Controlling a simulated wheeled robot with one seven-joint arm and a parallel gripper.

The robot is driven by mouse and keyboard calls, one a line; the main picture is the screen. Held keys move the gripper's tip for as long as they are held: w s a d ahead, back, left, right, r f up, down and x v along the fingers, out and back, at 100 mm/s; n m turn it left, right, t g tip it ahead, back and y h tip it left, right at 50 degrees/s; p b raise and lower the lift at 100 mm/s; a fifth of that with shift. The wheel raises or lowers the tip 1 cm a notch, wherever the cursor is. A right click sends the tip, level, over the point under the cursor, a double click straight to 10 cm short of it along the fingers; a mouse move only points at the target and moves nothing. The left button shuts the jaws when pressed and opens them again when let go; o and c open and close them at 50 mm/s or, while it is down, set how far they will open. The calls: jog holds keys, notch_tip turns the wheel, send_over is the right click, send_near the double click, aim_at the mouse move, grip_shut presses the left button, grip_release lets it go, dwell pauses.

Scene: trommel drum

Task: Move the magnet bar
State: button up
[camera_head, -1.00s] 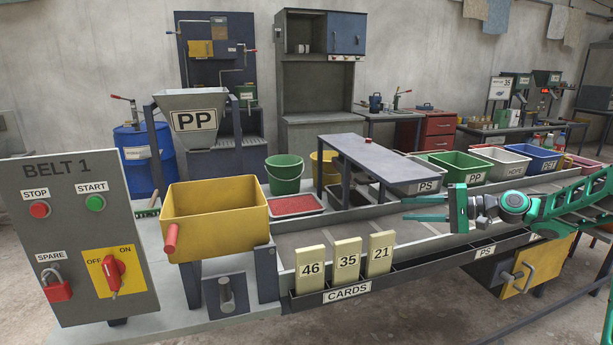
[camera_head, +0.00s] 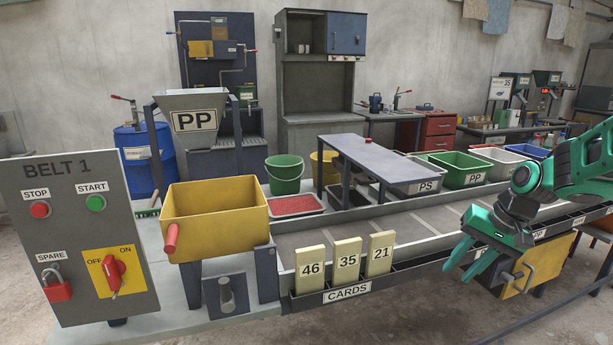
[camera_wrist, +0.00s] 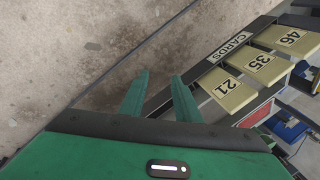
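I cannot tell for sure which thing is the magnet bar. A grey flat-topped bridge (camera_head: 375,158) with a small red knob stands across the belt. My gripper (camera_head: 468,266) hangs at the right, in front of the belt's near edge, pointing down and left. In the wrist view my gripper (camera_wrist: 156,88) has its two green fingers apart, with bare floor between them and nothing held.
Number cards (camera_head: 345,262) stand in the CARDS rack (camera_head: 347,292); they also show right of my fingers in the wrist view. A yellow tub (camera_head: 217,225) and the BELT 1 panel (camera_head: 75,240) are at left. Labelled bins, such as the green PP bin (camera_head: 462,170), line the far side.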

jog(key=s+d+g+h, duration=0.1)
jog(key=s+d, duration=0.1)
jog(key=s, duration=1.2)
jog(key=s+d+m+g+h, duration=0.1)
jog(key=s+d+h, duration=0.1)
jog(key=s, duration=1.2)
jog(key=shift+s+d+r+g, duration=0.2)
jog(key=shift+d+r+g, duration=0.1)
jog(key=shift+d+g, duration=0.15)
jog(key=shift+w, duration=0.1)
